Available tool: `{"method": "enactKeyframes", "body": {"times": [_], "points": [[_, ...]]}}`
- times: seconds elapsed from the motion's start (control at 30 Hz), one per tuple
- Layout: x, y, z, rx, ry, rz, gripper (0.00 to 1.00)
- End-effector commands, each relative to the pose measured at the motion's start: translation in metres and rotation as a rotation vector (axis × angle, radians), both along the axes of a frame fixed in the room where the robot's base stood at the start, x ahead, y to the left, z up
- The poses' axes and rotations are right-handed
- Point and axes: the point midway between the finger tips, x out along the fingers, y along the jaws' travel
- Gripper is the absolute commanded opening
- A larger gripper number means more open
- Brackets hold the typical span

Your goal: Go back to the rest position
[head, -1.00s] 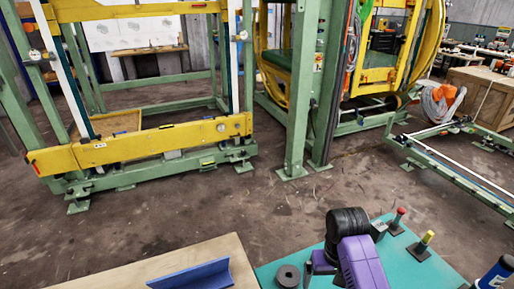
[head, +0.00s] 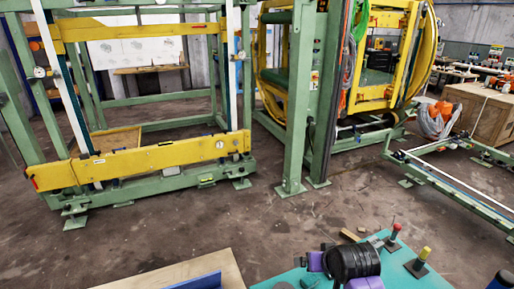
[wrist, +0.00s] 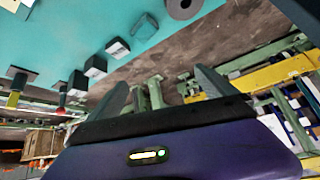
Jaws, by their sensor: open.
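My gripper (wrist: 162,82) is seen in the wrist view as a purple body with two dark fingers spread apart, and nothing is visible between them. It is tilted, with the turquoise bench top (wrist: 60,25) at the upper left and the floor beyond. In the head view my purple and black arm is at the bottom, over the turquoise bench top (head: 440,278); the fingertips cannot be made out there. On the bench are a red-topped post (head: 394,232) and a yellow-topped post (head: 422,259). A dark ring (wrist: 183,6) and small blocks (wrist: 117,48) show in the wrist view.
A wooden board (head: 185,270) with a blue angled piece (head: 200,282) is at lower left. Green and yellow frames (head: 150,160) stand beyond; the floor (head: 240,220) between is clear.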

Motion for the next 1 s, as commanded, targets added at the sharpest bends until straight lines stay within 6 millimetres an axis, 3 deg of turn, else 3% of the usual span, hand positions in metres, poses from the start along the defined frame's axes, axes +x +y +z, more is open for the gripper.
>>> {"method": "enactKeyframes", "body": {"times": [0.17,0.37,0.7,1.0], "points": [[-0.021,0.012,0.004,0.046,-0.247,-0.010,0.95],[-0.075,0.014,0.018,0.076,-0.482,-0.039,0.95],[-0.200,0.001,0.056,0.067,-0.750,-0.094,0.95],[-0.316,-0.014,0.101,0.022,-0.871,-0.112,0.95]]}}
